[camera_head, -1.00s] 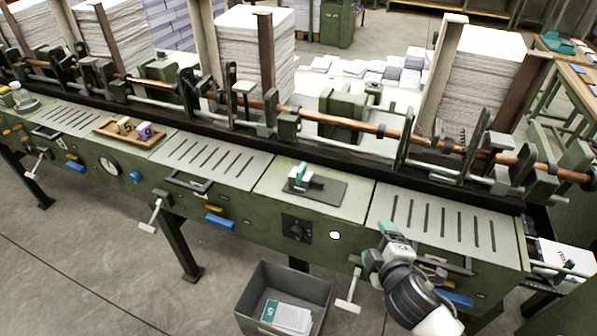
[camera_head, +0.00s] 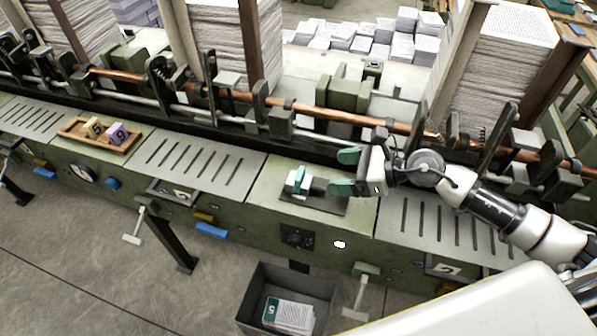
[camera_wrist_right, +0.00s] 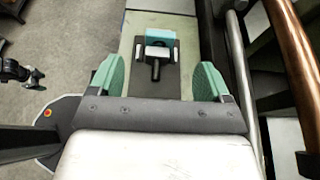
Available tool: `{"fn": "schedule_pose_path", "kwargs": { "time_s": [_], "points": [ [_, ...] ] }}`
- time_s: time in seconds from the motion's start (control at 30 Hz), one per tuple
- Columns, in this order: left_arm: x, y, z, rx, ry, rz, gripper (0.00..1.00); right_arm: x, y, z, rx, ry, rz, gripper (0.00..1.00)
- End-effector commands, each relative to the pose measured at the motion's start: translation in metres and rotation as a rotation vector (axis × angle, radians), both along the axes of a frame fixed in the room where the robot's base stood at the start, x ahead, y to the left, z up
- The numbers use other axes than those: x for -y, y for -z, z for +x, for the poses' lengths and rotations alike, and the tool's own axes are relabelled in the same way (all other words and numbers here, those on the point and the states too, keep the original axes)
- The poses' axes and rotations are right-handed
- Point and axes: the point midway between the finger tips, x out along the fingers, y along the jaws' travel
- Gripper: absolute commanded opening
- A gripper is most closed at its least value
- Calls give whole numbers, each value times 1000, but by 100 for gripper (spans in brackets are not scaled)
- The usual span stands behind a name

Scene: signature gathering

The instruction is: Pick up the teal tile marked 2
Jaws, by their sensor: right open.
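The teal tile (camera_head: 300,176) stands on a dark grey mat (camera_head: 328,202) on the green machine top, against a small white-and-black piece. Its marking cannot be read from here. It also shows at the far end of the mat in the right wrist view, as a teal block (camera_wrist_right: 160,36). My right gripper (camera_head: 345,172) is open and empty, right of the tile and apart from it, fingers pointing left. In the right wrist view the tile lies ahead, between the lines of the two green fingers (camera_wrist_right: 160,82). A small dark gripper-like shape with teal tips, possibly my left gripper (camera_wrist_right: 35,78), shows at the left edge.
A copper rail (camera_head: 300,110) with clamps and uprights runs behind the tile. A wooden tray (camera_head: 75,128) holds a cream tile and a purple tile (camera_head: 117,133). A grey bin (camera_head: 262,290) with papers stands below. Slotted plates (camera_head: 190,160) flank the mat's panel.

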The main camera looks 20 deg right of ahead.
Motion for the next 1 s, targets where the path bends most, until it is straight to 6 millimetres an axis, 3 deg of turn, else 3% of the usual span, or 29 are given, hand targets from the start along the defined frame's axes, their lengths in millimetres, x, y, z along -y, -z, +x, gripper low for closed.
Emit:
{"fn": "schedule_pose_path", "kwargs": {
  "time_s": [0.17, 0.37, 0.57, 0.73, 1.0],
  "points": [
    [-1, -12, -19, -30, 1, 2, 67, -20, 6, 14, -1, 2, 7, 79],
    [0, -16, -10, -16, 3, 1, 67, -30, 13, 20, -2, 1, 6, 79],
    [2, -33, 9, 16, 4, -3, 67, -48, 23, 33, -3, 2, 9, 79],
    [2, -39, 6, 11, 4, -3, 67, -62, 33, 43, -1, 2, 7, 79],
    [1, -38, -2, -2, 4, -1, 67, -65, 37, 45, -1, 2, 5, 79]
  ]
}}
